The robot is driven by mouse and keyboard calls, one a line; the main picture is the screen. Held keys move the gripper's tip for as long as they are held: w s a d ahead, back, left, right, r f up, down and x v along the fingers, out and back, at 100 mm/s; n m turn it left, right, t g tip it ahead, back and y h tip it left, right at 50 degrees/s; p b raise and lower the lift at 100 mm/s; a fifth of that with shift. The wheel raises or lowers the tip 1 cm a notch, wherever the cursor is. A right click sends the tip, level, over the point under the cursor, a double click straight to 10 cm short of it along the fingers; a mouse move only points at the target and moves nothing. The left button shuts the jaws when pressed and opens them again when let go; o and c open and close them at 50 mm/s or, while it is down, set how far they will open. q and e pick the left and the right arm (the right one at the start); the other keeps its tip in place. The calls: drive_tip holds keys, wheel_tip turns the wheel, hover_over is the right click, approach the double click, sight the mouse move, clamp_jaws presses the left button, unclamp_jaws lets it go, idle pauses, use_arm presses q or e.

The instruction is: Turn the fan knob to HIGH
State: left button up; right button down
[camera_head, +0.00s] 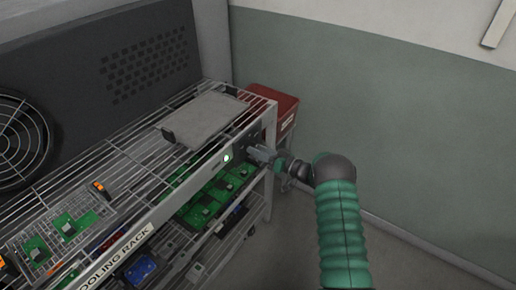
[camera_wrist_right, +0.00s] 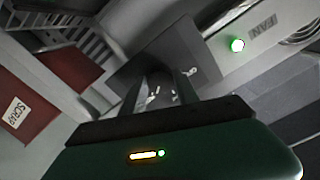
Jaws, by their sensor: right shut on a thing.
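The fan knob (camera_wrist_right: 160,86) is a dark round piece on a dark panel in the right wrist view, with small white marks by it. My right gripper (camera_head: 259,154) reaches the front right corner of the cooling rack in the head view. Its two fingers (camera_wrist_right: 160,94) are shut on the knob, one on each side. In the head view the gripper hides the knob. A lit green lamp (camera_head: 227,157) is on the rack's front rail, left of the gripper. It shows beside a FAN label in the right wrist view (camera_wrist_right: 237,45). The knob's setting is unreadable. My left gripper is out of view.
The wire cooling rack (camera_head: 140,178) holds several green circuit boards and a flat grey tray (camera_head: 205,117). A round fan (camera_head: 20,140) stands at the far left. A red SCRAP bin (camera_head: 284,103) sits behind the rack's right end. The floor at right is clear.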

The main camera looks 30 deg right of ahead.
drive_tip(key=shift+f+m, duration=0.15)
drive_tip(key=shift+m, duration=0.55)
drive_tip(key=c, duration=1.3)
unclamp_jaws()
drive_tip(key=o, duration=0.4)
drive_tip(key=shift+d, duration=0.1)
drive_tip(key=p+v, duration=0.1)
drive_tip(key=v, duration=1.5)
drive_tip(key=shift+s+d, duration=0.15)
drive_tip(key=shift+s, duration=0.25)
